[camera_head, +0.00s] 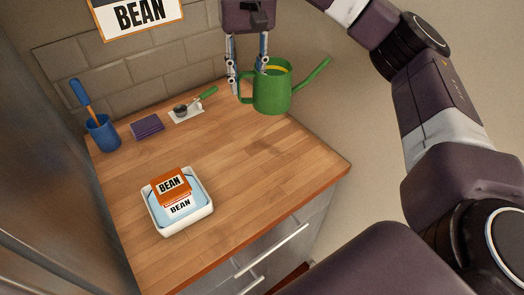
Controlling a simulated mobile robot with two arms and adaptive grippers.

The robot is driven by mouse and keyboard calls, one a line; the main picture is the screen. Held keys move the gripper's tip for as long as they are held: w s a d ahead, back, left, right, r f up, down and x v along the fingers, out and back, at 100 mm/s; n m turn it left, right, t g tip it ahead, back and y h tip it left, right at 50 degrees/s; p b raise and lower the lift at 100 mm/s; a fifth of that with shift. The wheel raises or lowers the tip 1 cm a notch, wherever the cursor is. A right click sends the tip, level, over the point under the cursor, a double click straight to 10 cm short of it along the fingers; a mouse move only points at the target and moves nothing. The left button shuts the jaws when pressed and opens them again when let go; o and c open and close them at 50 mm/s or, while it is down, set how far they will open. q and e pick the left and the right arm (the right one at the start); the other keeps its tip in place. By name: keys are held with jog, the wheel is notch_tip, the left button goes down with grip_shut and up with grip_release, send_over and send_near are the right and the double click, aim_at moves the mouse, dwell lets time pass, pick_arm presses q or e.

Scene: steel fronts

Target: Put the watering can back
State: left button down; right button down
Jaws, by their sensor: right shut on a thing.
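The green watering can (272,95) is at the back right of the wooden counter, its spout pointing up and right and its handle on the left. My right gripper (248,85) comes down from above and is shut on the can at its handle side. The can looks upright. Whether its base touches the counter or hangs just above it, I cannot tell. My left gripper is not in view.
A white tray (185,228) with BEAN packets stands at the front left of the counter (250,170). The middle and right are clear.

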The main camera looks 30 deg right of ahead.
aim_at(246, 98)
jog(key=shift+w+d+r, duration=0.1)
jog(key=shift+w+r, duration=0.05)
jog(key=shift+w, duration=0.1)
jog(key=shift+f, duration=0.2)
notch_tip(246, 98, down, 8)
jog(key=shift+r+b, duration=0.25)
jog(key=shift+b, duration=0.25)
notch_tip(246, 98, down, 12)
jog(key=shift+r+p, duration=0.1)
jog(key=shift+p, duration=1.15)
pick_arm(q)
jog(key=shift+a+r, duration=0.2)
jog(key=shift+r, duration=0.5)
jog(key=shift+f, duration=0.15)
